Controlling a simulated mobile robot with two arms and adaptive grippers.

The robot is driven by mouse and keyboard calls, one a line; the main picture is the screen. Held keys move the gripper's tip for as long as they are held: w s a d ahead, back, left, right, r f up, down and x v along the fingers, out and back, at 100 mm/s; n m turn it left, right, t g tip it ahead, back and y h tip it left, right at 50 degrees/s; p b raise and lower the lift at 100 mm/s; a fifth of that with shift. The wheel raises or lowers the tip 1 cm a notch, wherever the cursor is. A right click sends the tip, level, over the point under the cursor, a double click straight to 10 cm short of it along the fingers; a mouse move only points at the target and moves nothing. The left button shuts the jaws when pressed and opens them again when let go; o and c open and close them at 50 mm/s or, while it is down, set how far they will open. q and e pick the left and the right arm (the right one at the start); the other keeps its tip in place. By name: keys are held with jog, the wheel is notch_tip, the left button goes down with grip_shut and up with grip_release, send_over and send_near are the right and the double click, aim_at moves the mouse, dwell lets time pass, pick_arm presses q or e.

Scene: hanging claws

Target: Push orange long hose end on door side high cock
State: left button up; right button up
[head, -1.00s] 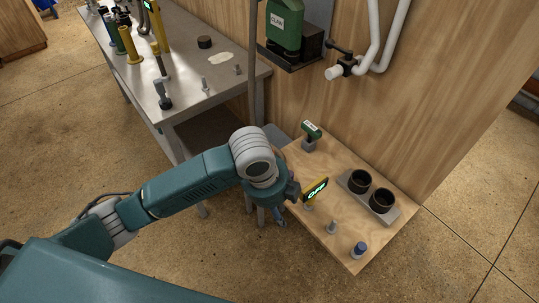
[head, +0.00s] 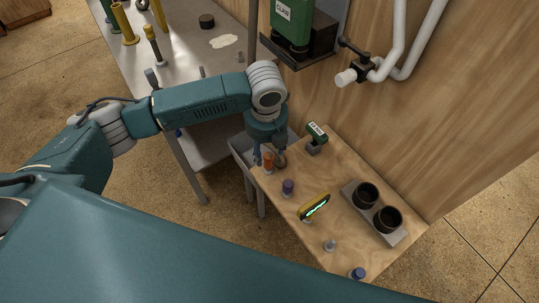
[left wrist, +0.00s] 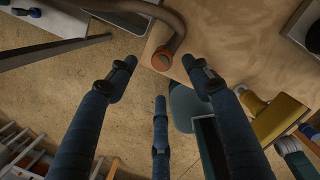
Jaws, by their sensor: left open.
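An orange hose end (head: 268,170) stands at the back left edge of the wooden board. In the left wrist view the orange end (left wrist: 165,59) caps a thick brown-grey curved hose. My left gripper (head: 267,157) is open above this end, and its fingers (left wrist: 160,68) spread to either side of it in the wrist view. I cannot tell whether they touch it. I cannot tell whether this is the named cock. My right gripper is out of view.
A metal table (head: 185,75) stands behind my arm.

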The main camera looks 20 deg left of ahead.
aim_at(268, 155)
pick_arm(q)
jog(key=shift+w+f, duration=0.25)
jog(key=shift+f, duration=0.95)
jog(key=f, duration=0.1)
jog(key=f+p, duration=0.1)
jog(key=f, duration=0.2)
jog(key=shift+w+f+p, duration=0.1)
jog(key=shift+w+p, duration=0.2)
jog(key=shift+w, duration=0.05)
jog(key=shift+f, duration=0.15)
jog(key=shift+d, duration=0.1)
jog(key=c, duration=1.2)
jog(key=shift+w, duration=0.1)
jog(key=shift+r, duration=0.3)
notch_tip(268, 155, up, 20)
jog(key=b, duration=0.2)
jog(key=shift+f+b, duration=0.25)
jog(key=shift+b, duration=0.1)
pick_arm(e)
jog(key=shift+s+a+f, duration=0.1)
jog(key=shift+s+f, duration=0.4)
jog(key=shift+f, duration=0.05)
